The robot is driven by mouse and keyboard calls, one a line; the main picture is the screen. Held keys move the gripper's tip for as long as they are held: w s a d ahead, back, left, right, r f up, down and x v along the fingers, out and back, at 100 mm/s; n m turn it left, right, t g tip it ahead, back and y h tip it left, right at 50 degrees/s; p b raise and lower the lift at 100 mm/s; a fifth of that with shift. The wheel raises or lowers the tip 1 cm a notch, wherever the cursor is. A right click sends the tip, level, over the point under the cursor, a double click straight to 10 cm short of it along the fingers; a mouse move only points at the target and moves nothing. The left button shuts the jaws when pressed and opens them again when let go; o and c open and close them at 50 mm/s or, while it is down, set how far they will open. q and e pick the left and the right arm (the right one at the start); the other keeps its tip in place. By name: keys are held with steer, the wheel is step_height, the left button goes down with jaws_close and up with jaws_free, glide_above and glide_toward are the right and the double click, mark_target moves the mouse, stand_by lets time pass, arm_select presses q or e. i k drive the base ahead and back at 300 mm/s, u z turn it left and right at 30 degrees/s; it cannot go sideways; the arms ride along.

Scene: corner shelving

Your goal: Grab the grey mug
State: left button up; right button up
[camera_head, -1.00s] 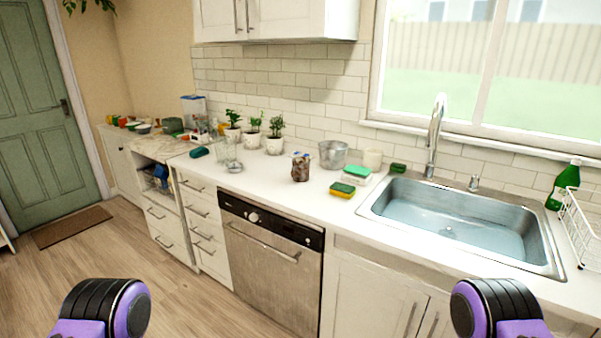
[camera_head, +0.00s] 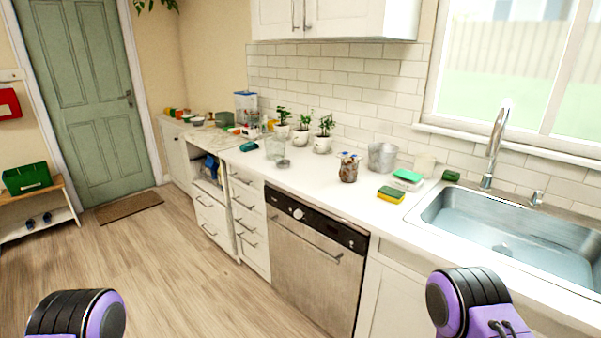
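I cannot pick out a grey mug for certain. A grey metal-looking container (camera_head: 382,157) stands on the white counter against the tiled wall, left of the sink. A pale cup-like container (camera_head: 424,165) stands just right of it. Small items on the far counter are too small to tell apart. Purple and black parts of my two arms show at the bottom left and bottom right, well short of the counter. Neither gripper is in view.
A brown patterned jar (camera_head: 348,168), sponges (camera_head: 391,194), potted plants (camera_head: 323,135) and clear glasses (camera_head: 275,148) stand on the counter. The sink (camera_head: 490,226) is at the right, the dishwasher (camera_head: 310,262) below.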

mark_target(348, 172)
steer(key=u, duration=1.05)
steer(key=i, duration=2.85)
steer(key=z, duration=3.15)
